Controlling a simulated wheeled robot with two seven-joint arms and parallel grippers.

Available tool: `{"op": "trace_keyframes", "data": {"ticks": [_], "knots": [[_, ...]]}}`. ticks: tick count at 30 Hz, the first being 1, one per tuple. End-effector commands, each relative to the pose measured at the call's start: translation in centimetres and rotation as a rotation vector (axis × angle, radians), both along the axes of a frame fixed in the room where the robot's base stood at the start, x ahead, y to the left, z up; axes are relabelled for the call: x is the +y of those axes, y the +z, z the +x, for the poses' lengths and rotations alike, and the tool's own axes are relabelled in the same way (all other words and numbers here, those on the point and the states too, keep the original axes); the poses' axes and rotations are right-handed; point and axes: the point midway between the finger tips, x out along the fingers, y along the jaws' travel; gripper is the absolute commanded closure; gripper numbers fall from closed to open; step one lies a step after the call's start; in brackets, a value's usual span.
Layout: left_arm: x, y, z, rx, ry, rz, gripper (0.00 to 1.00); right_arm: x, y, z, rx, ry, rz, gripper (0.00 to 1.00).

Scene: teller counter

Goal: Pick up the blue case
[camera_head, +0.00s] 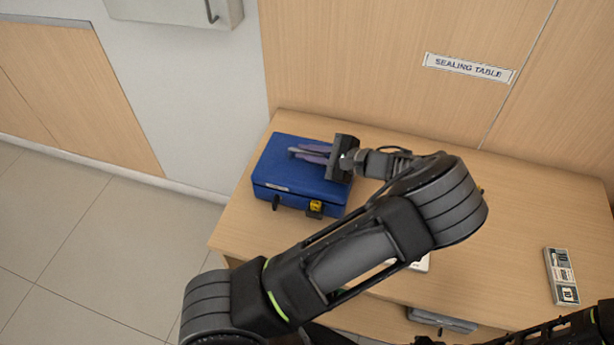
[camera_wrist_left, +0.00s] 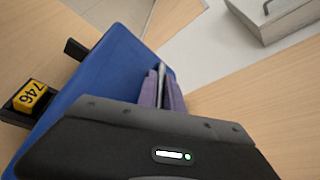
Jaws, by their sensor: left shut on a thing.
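The blue case (camera_head: 275,172) is at the left end of the wooden table, lid up. It seems to rest on the top, though a small gap beneath could not be told. Its front has dark latches and a yellow tag, which reads 746 in the left wrist view, where the blue case (camera_wrist_left: 105,75) also shows. My left gripper (camera_head: 305,153) is over the lid, its purple-grey fingers shut around a thin grey bar, seemingly the case's handle. The fingers (camera_wrist_left: 161,88) also show in the left wrist view. The gripper's body hides part of the case there.
The table (camera_head: 510,220) has free room to the right of the case. A small labelled box (camera_head: 562,276) lies at its right. A white object (camera_head: 420,263) is partly hidden behind my left arm. A wall with a "SEALING TABLE" sign (camera_head: 469,68) stands behind.

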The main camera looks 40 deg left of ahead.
Motion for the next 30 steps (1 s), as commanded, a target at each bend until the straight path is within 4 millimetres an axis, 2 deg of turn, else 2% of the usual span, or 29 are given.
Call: {"op": "trace_keyframes", "data": {"ticks": [5, 10, 24, 30], "knots": [[0.0, 0.2, 0.0, 0.001, 0.001, 0.002, 1.00, 0.0, -0.1, 0.0, 0.000, 0.000, 0.000, 0.64], [0.0, 1.4, 0.0, -0.002, 0.001, 0.001, 1.00, 0.0, -0.3, 0.0, -0.001, 0.000, 0.001, 0.64], [0.0, 8.6, 0.0, -0.004, 0.001, 0.002, 1.00, 0.1, -1.3, 0.2, -0.006, 0.001, 0.004, 0.64], [0.0, 10.0, 0.0, -0.001, 0.000, 0.003, 1.00, 0.1, -1.4, 0.2, -0.007, 0.002, 0.004, 0.64]]}}
